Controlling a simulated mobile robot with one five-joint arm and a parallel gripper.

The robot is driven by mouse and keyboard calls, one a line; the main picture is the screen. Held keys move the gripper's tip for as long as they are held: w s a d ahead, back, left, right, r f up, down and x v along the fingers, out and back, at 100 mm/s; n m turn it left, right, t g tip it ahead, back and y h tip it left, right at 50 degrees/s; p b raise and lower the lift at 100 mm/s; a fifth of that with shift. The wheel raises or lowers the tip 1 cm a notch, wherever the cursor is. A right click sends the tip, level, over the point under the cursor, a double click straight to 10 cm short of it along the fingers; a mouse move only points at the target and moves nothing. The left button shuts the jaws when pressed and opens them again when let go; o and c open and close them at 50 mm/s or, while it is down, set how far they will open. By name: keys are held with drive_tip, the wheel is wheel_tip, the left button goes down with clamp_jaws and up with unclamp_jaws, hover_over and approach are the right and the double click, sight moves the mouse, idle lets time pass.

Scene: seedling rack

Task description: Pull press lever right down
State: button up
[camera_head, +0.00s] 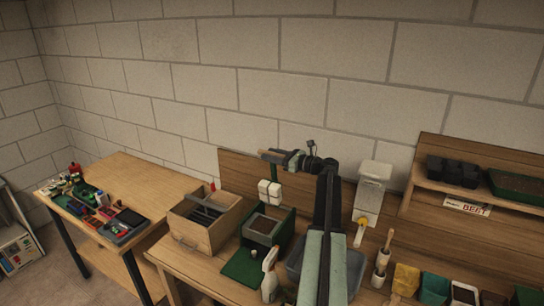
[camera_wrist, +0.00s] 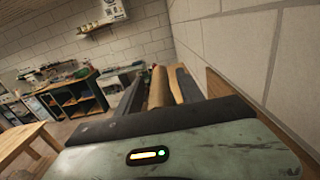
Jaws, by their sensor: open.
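The press (camera_head: 264,228) is a green frame with a soil-filled box, on the bench in the head view. A green post with pale white blocks (camera_head: 270,193) rises above it. My gripper (camera_head: 272,156) is at the top of this post, level and pointing left, with its jaws open. The lever is not clear in the head view; my gripper and arm may cover it. In the wrist view, a tan rounded bar (camera_wrist: 158,88) shows between dark finger-like parts; it may be the lever's handle. I cannot tell whether the jaws touch it.
A white dispenser (camera_head: 370,192) hangs on the backboard to the right of my arm. A wooden shelf with trays (camera_head: 480,205) is farther right. The wall is close behind.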

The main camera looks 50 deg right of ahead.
clamp_jaws()
idle(1.3)
